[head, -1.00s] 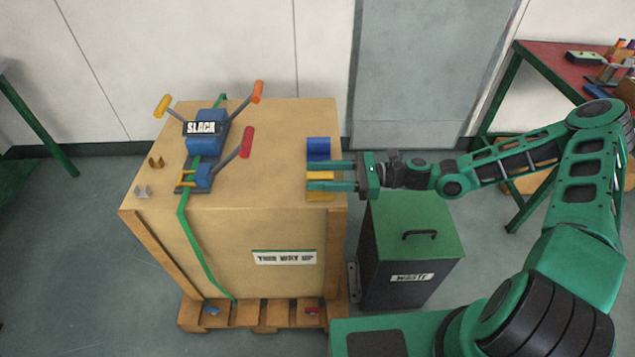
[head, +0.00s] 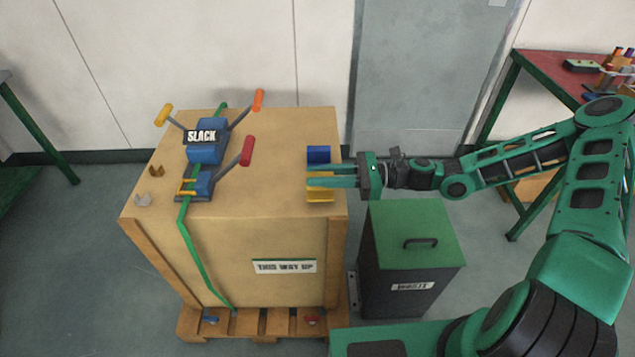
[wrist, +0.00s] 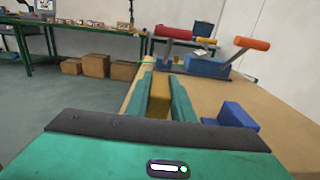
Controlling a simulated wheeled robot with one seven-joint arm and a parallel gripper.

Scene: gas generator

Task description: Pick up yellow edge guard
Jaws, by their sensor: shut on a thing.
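The yellow edge guard (head: 320,195) is at the right edge of the wooden crate's top (head: 270,150). My gripper (head: 330,176) reaches in from the right and is shut on it. In the wrist view the yellow edge guard (wrist: 159,100) stands between the two green fingers (wrist: 160,98). The fingers hide part of it in the head view. I cannot tell whether it is clear of the crate top.
A blue edge guard (head: 318,155) sits just behind my fingers. A blue ratchet device (head: 207,150) with a "SLACK" label and coloured levers stands left on a green strap (head: 195,245). A waste bin (head: 410,225) stands below my arm.

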